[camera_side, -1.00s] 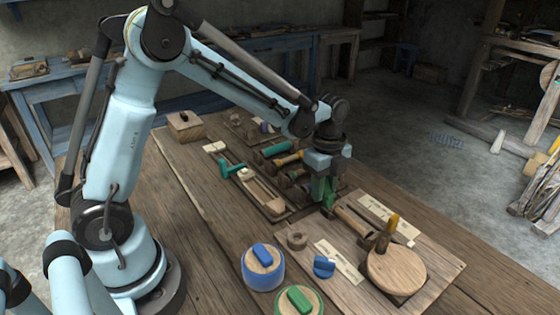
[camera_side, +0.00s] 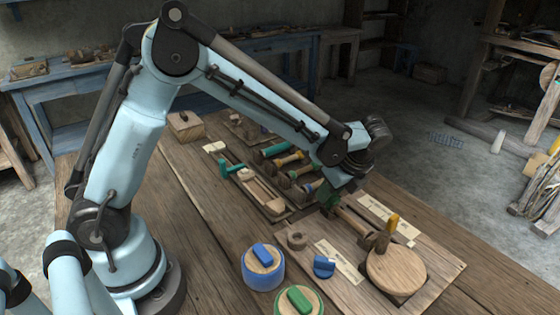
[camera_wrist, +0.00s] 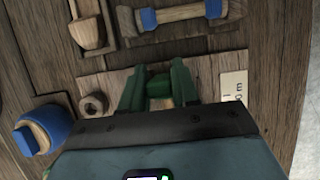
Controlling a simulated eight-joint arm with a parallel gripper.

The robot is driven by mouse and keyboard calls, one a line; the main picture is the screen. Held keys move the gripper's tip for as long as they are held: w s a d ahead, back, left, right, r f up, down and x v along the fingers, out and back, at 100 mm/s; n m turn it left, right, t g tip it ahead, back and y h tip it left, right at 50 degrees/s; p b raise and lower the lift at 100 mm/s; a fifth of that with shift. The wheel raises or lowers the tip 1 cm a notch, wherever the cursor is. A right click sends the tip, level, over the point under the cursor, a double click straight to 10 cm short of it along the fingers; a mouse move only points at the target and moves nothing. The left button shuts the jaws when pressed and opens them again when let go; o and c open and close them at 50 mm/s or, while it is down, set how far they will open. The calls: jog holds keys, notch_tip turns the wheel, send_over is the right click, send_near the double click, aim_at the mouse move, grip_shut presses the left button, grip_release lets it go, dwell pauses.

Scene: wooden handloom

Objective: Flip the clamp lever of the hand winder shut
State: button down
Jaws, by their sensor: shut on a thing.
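My gripper (camera_side: 329,196) is tilted low over the board at the far end of the hand winder. In the wrist view my green fingers (camera_wrist: 159,92) are closed around a small green piece (camera_wrist: 159,87), which appears to be the clamp lever's grip. The rest of the lever is hidden by my gripper. I cannot tell the lever's exact angle.
A wooden ring (camera_side: 297,240), a blue knob (camera_side: 324,266), a blue-banded round pot (camera_side: 263,272) and a green-topped one (camera_side: 299,301) stand nearer. A tray of spools and tools (camera_side: 270,205) lies left of my gripper. A pale label strip (camera_side: 388,218) lies to the right.

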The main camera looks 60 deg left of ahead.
jog(key=shift+d+y, duration=0.2)
jog(key=shift+y, duration=0.3)
jog(key=c, duration=0.9)
grip_release()
jog(key=v, duration=1.2)
jog(key=shift+r, duration=0.1)
jog(key=s+a+n+t+h, duration=0.2)
jog(key=s+a+n, duration=0.1)
jog(key=n, duration=0.3)
jog(key=s+a+f+n+t+h, duration=0.1)
jog(key=s+a+n+t+h, duration=0.1)
jog(key=s+n, duration=0.3)
jog(key=s+a+n+t+h, duration=0.1)
jog(key=s+a+n+t, duration=0.2)
jog(key=n, duration=0.4)
jog(key=shift+s+a+f+h, duration=0.1)
jog(key=shift+s+a+h, duration=0.1)
jog(key=shift+s+a, duration=0.25)
jog(key=shift+s+a+f+h, duration=0.1)
jog(key=shift+s+a+h, duration=0.15)
jog(key=shift+s, duration=0.35)
